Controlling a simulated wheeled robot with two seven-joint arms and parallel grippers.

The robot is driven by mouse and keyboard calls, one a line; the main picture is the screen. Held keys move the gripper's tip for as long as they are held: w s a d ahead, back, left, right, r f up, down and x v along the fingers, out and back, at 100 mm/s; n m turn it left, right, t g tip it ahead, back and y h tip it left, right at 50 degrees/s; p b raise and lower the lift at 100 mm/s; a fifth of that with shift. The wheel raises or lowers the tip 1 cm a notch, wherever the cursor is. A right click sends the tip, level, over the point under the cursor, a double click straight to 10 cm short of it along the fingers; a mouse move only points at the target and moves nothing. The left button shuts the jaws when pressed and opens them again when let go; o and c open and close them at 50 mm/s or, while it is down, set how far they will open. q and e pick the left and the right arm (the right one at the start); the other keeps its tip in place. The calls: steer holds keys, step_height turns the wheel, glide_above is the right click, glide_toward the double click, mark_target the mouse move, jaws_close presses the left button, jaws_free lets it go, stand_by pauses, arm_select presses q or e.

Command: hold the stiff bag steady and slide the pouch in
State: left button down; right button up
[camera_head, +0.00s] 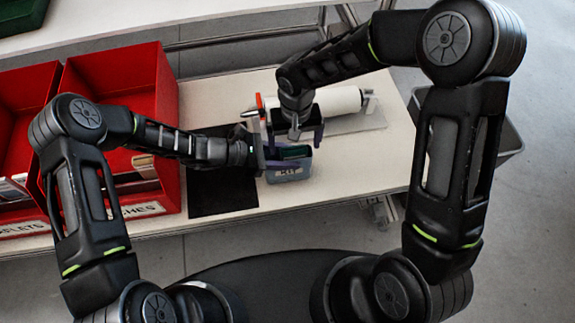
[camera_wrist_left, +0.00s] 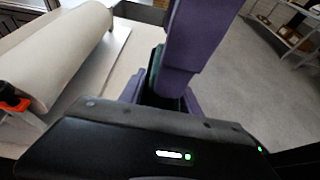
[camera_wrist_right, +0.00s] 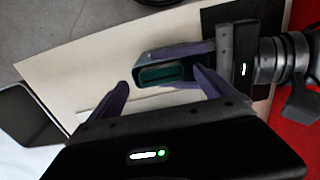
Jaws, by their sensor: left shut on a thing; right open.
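The stiff bag (camera_head: 289,173) is a small grey-blue open-topped box with a dark printed label, near the table's front edge. My left gripper (camera_head: 287,157) comes from the left and is shut on the bag, its purple fingers along two sides. The green pouch (camera_head: 294,152) shows inside the bag's mouth; it also shows there in the right wrist view (camera_wrist_right: 165,75). How deep it sits I cannot tell. My right gripper (camera_head: 295,138) is open above the bag, with its fingers (camera_wrist_right: 163,92) apart and nothing between them. In the left wrist view, the fingers hide most of the bag.
Red bins (camera_head: 120,85) stand at the left, beside a black mat (camera_head: 222,190). A white roll (camera_head: 338,101) on a holder with a red-orange part lies behind the bag. A grey bin (camera_head: 508,140) stands off the table's right end. The table right of the bag is clear.

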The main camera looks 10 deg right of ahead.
step_height(320, 180, up, 10)
stand_by(0.3)
stand_by(0.6)
arm_select(q)
steer(key=c, duration=0.8)
jaws_free()
steer(key=shift+o, duration=0.2)
steer(key=shift+a, duration=0.15)
steer(key=v, duration=0.7)
steer(key=shift+a, duration=0.15)
